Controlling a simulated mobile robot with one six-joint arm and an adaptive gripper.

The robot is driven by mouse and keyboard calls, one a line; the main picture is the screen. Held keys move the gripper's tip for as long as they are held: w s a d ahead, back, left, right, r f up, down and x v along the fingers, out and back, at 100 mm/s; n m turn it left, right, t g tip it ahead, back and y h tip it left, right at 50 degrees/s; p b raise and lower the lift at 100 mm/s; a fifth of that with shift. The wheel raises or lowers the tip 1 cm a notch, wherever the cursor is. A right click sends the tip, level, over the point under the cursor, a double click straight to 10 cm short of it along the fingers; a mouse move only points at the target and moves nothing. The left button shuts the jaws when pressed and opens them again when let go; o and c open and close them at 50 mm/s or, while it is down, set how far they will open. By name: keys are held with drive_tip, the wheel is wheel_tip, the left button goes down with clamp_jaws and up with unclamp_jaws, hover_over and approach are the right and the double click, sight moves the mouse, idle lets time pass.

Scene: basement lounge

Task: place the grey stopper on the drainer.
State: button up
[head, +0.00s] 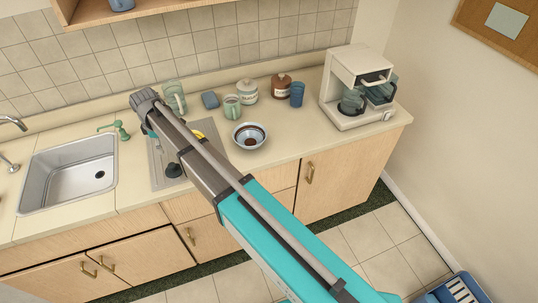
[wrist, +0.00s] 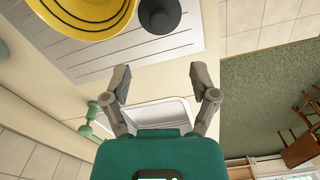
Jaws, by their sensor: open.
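The dark grey stopper (head: 174,170) rests on the drainer (head: 157,178), near its front edge and just left of my arm. A yellow bowl (wrist: 88,12) also sits on the drainer, beside the stopper. My gripper (wrist: 165,88) is open and empty, with its fingers apart from the stopper. In the head view my fingers cannot be made out; my arm hides part of the drainer and the yellow bowl.
A patterned bowl (head: 249,136), green mug (head: 232,106), jars, a blue cup (head: 297,94) and a coffee machine (head: 355,90) stand to the right. The counter's front right is clear.

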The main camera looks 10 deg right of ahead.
drive_tip(key=s+d+m, duration=0.3)
drive_tip(key=d+m, duration=0.2)
drive_tip(key=d, duration=0.8)
drive_tip(key=s+d+m, duration=0.2)
drive_tip(key=d+m, duration=0.2)
drive_tip(key=d, duration=1)
drive_tip(key=s+d+m, duration=0.4)
drive_tip(key=s+d, duration=0.1)
drive_tip(key=d, duration=0.3)
drive_tip(key=s+d+m, duration=0.4)
drive_tip(key=s+d, duration=0.2)
drive_tip(key=d, duration=0.3)
drive_tip(key=shift+m, duration=0.3)
drive_tip(key=shift+d, duration=0.1)
drive_tip(key=shift+f+b, duration=1.3)
drive_tip(key=shift+b, duration=0.05)
